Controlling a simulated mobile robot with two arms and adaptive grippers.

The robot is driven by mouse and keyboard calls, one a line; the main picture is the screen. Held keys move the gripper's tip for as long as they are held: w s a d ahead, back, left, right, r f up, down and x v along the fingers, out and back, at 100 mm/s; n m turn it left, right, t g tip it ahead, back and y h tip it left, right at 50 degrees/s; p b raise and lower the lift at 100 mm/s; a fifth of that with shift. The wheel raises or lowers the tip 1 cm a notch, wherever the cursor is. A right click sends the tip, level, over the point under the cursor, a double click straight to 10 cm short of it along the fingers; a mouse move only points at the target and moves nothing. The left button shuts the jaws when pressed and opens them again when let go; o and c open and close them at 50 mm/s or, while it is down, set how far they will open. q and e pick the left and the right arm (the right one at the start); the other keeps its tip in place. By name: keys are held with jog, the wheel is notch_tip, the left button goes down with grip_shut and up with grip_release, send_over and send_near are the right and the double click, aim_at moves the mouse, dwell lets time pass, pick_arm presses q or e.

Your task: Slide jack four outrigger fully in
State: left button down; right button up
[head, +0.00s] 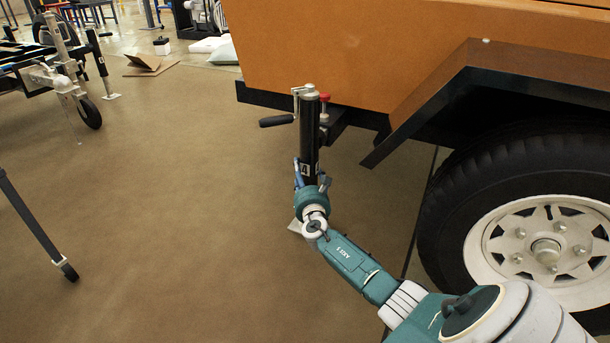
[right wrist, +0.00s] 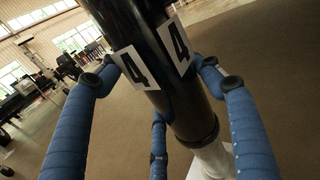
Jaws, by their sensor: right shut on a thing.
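Jack four (head: 310,138) is a black upright tube with a crank handle, standing at the near corner of the orange trailer body (head: 320,50). White labels with a 4 show on its tube in the right wrist view (right wrist: 150,35). The jack joins a short black outrigger (head: 338,122) beneath the body, where a red knob (head: 324,98) sits. My right gripper (head: 311,184) is shut on the lower part of the tube. Its blue fingers (right wrist: 160,80) stand around the tube in the right wrist view. My left gripper is not in view.
A trailer wheel (head: 545,245) and black fender (head: 440,95) are right of the jack. A dark leg (head: 35,225) stands at left. Another trailer frame with a small wheel (head: 88,113) is at upper left. The floor (head: 180,200) left of the jack is clear.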

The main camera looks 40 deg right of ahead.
jog(key=shift+d+r, duration=0.3)
jog(key=shift+d, duration=0.1)
jog(key=o, duration=1.3)
jog(key=shift+c, duration=0.2)
jog(key=o, duration=0.4)
jog(key=shift+f, duration=0.15)
jog(key=shift+o, duration=0.2)
jog(key=shift+a+f, duration=0.1)
jog(key=shift+s+a, duration=0.2)
jog(key=v, duration=1.1)
jog(key=shift+s+a, duration=0.1)
jog(key=shift+s, duration=0.05)
